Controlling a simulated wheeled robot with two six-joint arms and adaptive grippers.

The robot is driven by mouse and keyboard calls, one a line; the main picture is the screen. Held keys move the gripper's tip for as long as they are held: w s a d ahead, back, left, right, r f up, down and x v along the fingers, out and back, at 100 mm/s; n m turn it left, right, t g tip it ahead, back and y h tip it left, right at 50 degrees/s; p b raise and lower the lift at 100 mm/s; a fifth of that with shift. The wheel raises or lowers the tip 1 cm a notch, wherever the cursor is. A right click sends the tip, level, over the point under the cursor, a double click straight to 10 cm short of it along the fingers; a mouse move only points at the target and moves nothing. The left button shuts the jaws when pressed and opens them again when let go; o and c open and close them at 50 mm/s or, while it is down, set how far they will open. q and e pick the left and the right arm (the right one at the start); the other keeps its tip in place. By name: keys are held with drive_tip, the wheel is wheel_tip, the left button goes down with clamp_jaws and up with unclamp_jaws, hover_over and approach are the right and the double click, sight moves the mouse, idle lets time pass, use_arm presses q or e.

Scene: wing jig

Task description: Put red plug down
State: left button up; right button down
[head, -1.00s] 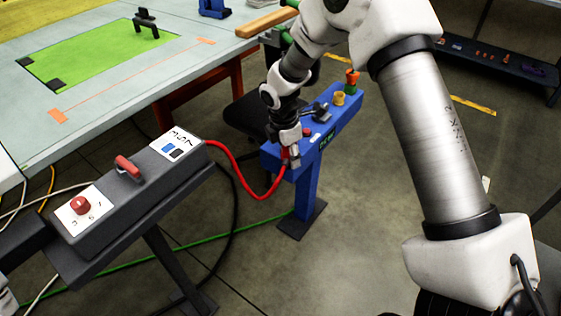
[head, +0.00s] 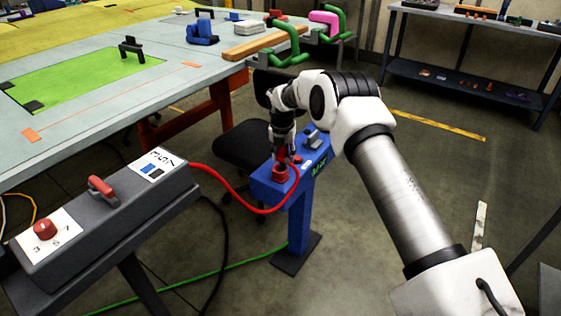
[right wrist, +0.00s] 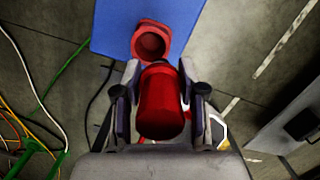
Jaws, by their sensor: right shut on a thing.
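My right gripper (head: 283,150) points down over the near end of the blue stand (head: 299,215). It is shut on the red plug (right wrist: 161,103), which sits between both fingers in the right wrist view. A red cable (head: 232,190) runs from the grey box to the stand's near end. A round red socket (right wrist: 150,42) on the stand's blue top shows in the right wrist view, just beyond the plug. The plug is apart from the socket's opening there. In the head view the gripper largely hides the plug. My left gripper is out of view.
The grey control box (head: 88,240) with a red knob and red handle stands at left. A workbench (head: 110,110) with a green mat is behind it. A black stool (head: 236,148) stands behind the blue stand. A green cable (head: 215,277) crosses the floor.

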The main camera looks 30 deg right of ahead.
sight(281, 163)
drive_tip(key=shift+w+d+f, duration=0.15)
drive_tip(key=shift+w, duration=0.95)
wheel_tip(281, 163, down, 3)
drive_tip(key=shift+s+r, duration=0.1)
drive_tip(key=shift+r, duration=0.05)
drive_tip(key=shift+f, duration=0.4)
drive_tip(key=shift+s+f+b, duration=0.1)
drive_tip(key=shift+f+b, duration=0.35)
